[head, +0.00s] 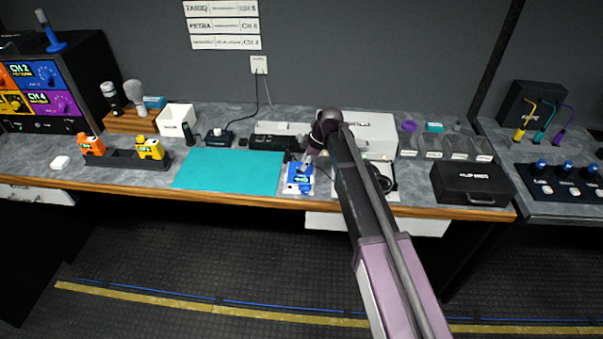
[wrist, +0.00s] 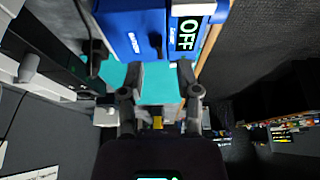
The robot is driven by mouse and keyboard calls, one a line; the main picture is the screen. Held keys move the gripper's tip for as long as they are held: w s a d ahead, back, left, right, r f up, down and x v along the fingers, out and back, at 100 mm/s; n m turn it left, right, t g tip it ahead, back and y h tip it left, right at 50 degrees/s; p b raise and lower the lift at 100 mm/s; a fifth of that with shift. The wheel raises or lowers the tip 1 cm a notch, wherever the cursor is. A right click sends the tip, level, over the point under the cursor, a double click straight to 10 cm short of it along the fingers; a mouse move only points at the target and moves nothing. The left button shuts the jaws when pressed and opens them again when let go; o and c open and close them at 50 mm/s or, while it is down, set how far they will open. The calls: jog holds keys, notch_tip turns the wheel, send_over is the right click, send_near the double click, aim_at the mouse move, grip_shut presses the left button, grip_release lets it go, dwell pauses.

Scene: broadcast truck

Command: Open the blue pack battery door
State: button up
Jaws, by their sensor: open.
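The blue pack (head: 299,179) sits near the front edge of the counter, just right of the teal mat. It fills the top of the wrist view (wrist: 128,22), beside a dark display reading OFF (wrist: 188,34). A small dark raised piece (wrist: 155,41) shows on its blue face; I cannot tell whether this belongs to the battery door. My gripper (head: 306,163) is right at the pack and partly covers it in the head view. In the wrist view its two fingers (wrist: 160,72) are apart with nothing between them. I cannot tell whether they touch the pack.
The teal mat (head: 230,170) is clear. A black case (head: 472,184) and several clear bins stand to the right of my arm.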

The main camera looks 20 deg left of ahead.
jog(key=shift+b+x, duration=1.15)
jog(key=shift+x, duration=0.35)
grip_shut()
